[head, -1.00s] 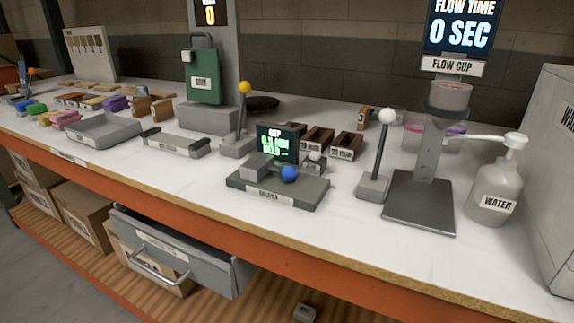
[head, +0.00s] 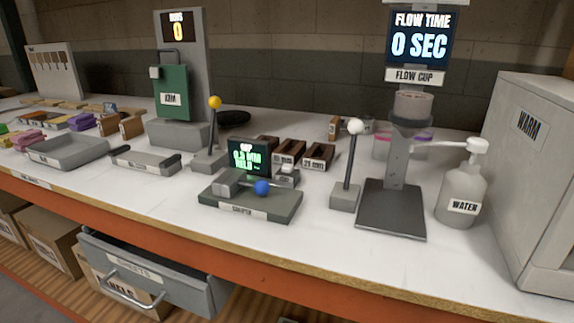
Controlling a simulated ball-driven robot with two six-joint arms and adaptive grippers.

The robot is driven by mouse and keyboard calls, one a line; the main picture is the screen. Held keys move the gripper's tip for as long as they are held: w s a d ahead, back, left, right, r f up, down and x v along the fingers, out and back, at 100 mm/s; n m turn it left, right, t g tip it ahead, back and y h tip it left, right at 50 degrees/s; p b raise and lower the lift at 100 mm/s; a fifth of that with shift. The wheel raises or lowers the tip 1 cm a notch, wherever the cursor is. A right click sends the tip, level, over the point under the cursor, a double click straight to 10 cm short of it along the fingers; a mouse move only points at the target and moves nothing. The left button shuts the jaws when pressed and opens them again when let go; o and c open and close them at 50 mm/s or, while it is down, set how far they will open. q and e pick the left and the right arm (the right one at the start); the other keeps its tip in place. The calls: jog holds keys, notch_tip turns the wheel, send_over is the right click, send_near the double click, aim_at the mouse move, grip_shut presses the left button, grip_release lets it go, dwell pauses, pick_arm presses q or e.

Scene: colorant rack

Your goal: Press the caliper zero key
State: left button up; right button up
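The caliper (head: 250,204) is a dark grey flat base near the front of the white bench, in the middle of the head view. A small screen (head: 249,158) with green text stands at its back; the text is too small to read fully. A blue ball knob (head: 262,188) sits at its front, beside a grey block (head: 227,183). A small light grey part (head: 287,177) shows at its right. I cannot tell which part is the zero key. Neither of my grippers is in view.
A yellow-knobbed lever (head: 215,102) stands behind left of the caliper, and a white-knobbed lever (head: 355,127) to its right. The flow cup stand (head: 391,211), water bottle (head: 462,190) and warm cabinet (head: 541,190) fill the right. A drawer (head: 150,272) hangs open below the bench.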

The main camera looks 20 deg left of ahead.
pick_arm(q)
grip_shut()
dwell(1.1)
